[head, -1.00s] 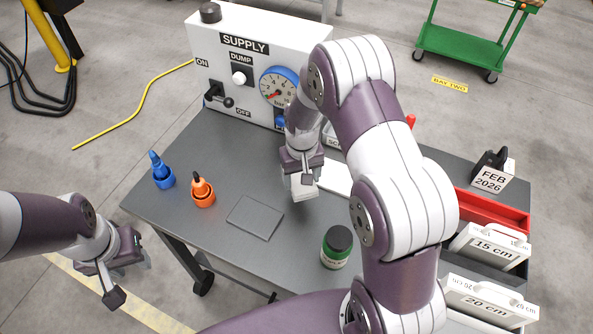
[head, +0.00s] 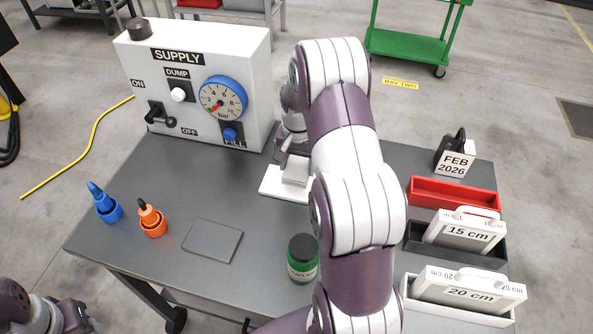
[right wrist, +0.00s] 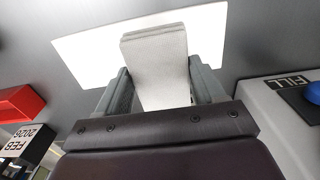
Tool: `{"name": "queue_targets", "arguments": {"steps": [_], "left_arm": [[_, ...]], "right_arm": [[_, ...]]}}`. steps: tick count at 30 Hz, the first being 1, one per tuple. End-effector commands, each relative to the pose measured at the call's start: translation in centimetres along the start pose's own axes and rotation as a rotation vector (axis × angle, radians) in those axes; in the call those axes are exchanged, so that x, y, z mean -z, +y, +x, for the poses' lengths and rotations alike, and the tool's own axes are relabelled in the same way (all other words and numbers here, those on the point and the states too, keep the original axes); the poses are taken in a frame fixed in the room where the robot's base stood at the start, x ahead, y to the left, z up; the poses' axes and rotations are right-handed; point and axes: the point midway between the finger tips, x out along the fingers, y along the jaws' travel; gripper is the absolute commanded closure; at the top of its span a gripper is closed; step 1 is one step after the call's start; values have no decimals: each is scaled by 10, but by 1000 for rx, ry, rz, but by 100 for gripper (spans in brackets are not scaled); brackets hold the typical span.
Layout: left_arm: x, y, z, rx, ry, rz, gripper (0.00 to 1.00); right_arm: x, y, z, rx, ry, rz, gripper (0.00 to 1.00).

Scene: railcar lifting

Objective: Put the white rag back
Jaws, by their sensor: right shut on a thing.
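The white rag (right wrist: 155,60) is a folded, off-white pad between the two grey fingers of my right gripper (right wrist: 160,85) in the right wrist view. The gripper is shut on it. In the head view the rag (head: 296,172) hangs below my right gripper (head: 294,158), over a flat white sheet (head: 272,186) on the grey table. The sheet also shows behind the rag in the right wrist view (right wrist: 85,50). I cannot tell whether rag and sheet touch. My left gripper (head: 75,316) is at the bottom left, off the table and partly cut off.
The supply box (head: 195,85) with gauge and levers stands behind the sheet. Blue (head: 107,207) and orange (head: 152,221) bottles, a dark pad (head: 212,240) and a green jar (head: 303,258) stand nearer. Red (head: 450,193), black and white trays line the right. My right arm hides the middle.

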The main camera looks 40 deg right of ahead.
Motion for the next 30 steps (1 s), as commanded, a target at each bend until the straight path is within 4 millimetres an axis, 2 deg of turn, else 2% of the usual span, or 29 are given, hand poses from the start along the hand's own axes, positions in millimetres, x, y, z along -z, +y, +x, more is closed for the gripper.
{"name": "queue_targets", "arguments": {"steps": [2,9,20,21,23,24,30], "left_arm": [[0,0,-2,0,0,0,57],[1,0,-10,0,0,0,57],[0,0,-6,0,0,0,57],[0,0,-6,0,-1,0,57],[1,0,-7,0,0,0,57],[1,0,-7,0,0,0,57],[1,0,-7,0,0,0,57]], "right_arm": [[4,-4,5,0,-1,-1,60],[5,-4,42,0,0,-1,60],[5,-4,49,0,1,-2,60],[5,-4,49,0,1,-2,29],[5,-4,48,0,1,-2,9],[5,-4,48,0,1,-2,6],[5,-4,48,0,1,-2,6]]}}
